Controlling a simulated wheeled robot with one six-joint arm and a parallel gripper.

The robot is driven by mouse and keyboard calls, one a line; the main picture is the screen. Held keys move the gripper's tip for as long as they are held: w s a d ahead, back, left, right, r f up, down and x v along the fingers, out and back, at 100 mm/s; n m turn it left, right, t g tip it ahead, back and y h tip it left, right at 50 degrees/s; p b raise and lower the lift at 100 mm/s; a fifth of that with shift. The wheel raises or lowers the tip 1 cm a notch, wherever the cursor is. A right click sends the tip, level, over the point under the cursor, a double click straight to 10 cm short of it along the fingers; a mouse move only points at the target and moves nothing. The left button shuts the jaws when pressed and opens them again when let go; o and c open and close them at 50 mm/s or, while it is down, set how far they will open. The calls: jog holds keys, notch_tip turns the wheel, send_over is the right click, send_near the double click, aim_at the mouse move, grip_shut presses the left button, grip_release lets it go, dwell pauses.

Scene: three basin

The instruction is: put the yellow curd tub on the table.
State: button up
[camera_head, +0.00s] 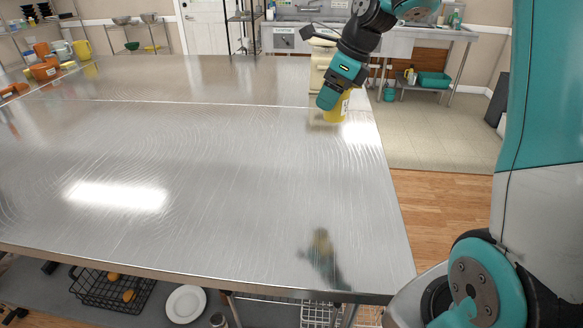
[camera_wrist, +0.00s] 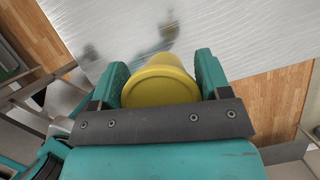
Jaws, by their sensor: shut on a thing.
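The yellow curd tub (camera_head: 338,108) is held by my gripper (camera_head: 329,101) over the right part of the steel table (camera_head: 200,150) in the head view. The wrist view shows the tub (camera_wrist: 160,82) between the two teal fingers of my gripper (camera_wrist: 160,78), with its round yellow end facing the camera. The fingers touch or nearly touch it on both sides. The table (camera_wrist: 235,35) shows behind the tub, with a dark blurred reflection on it. I cannot tell whether the tub's underside touches the table.
The middle and front of the table are bare. Orange pots (camera_head: 45,70) and a yellow jug (camera_head: 83,49) stand at its far left. The table's right edge is close to the tub, with wooden floor (camera_head: 445,215) beyond. A wire basket (camera_head: 110,290) and a white plate (camera_head: 186,303) are below.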

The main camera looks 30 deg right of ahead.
jog(key=f, duration=1.3)
jog(key=f+p, duration=0.1)
jog(key=f, duration=0.6)
jog(key=shift+w, duration=0.3)
jog(key=o, duration=1)
jog(key=shift+f, duration=0.1)
jog(key=shift+o, duration=0.3)
